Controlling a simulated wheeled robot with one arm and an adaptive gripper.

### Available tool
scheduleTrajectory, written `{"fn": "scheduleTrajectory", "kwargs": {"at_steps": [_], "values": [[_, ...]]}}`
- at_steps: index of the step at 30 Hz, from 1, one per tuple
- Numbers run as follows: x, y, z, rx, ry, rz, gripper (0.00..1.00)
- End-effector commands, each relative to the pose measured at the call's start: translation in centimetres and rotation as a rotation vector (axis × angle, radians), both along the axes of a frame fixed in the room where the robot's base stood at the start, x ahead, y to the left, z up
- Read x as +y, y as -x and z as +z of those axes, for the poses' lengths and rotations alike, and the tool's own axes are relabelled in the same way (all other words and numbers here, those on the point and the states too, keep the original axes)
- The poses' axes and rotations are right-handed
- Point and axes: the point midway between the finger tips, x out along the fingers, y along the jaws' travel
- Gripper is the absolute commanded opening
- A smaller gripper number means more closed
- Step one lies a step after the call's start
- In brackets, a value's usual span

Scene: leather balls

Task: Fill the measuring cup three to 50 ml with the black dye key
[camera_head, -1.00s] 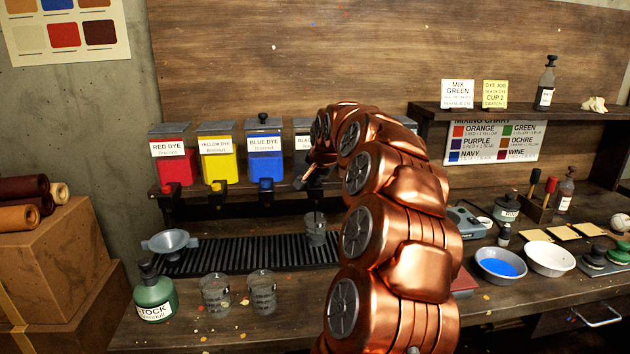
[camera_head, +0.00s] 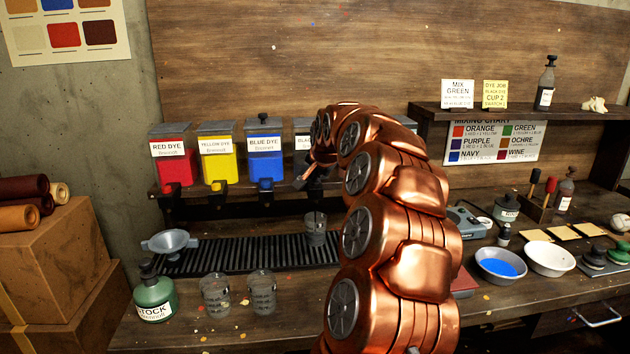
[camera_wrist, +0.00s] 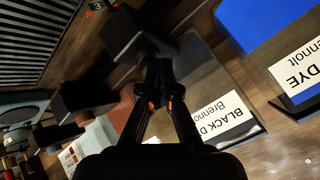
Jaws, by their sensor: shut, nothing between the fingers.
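The black dye dispenser (camera_wrist: 200,75) shows its label upside down in the wrist view. In the head view my arm mostly hides it, and only a label edge (camera_head: 302,142) shows. A dark key or tap block (camera_wrist: 130,35) sits at its front. My gripper (camera_wrist: 160,75) is shut and empty, its fingertips close to this block; I cannot tell if they touch. In the head view my gripper (camera_head: 312,178) is above a clear measuring cup (camera_head: 315,232) on the black grate. The cup's fill level is unclear. Two more cups (camera_head: 215,294) (camera_head: 262,292) stand in front; no numbers are readable.
Red (camera_head: 176,165), yellow (camera_head: 217,163) and blue (camera_head: 265,160) dye dispensers stand left of the black one. A funnel (camera_head: 170,242) and green stock bottle (camera_head: 153,292) are at left. Bowls (camera_head: 500,264) (camera_head: 551,258) stand at right.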

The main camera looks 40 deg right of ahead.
Motion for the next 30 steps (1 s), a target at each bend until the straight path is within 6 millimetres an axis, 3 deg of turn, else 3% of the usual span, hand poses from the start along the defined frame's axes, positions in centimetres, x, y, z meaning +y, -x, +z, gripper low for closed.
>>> {"fn": "scheduleTrajectory", "kwargs": {"at_steps": [30], "values": [[0.0,0.0,2.7,0.000,0.000,0.000,0.00]]}}
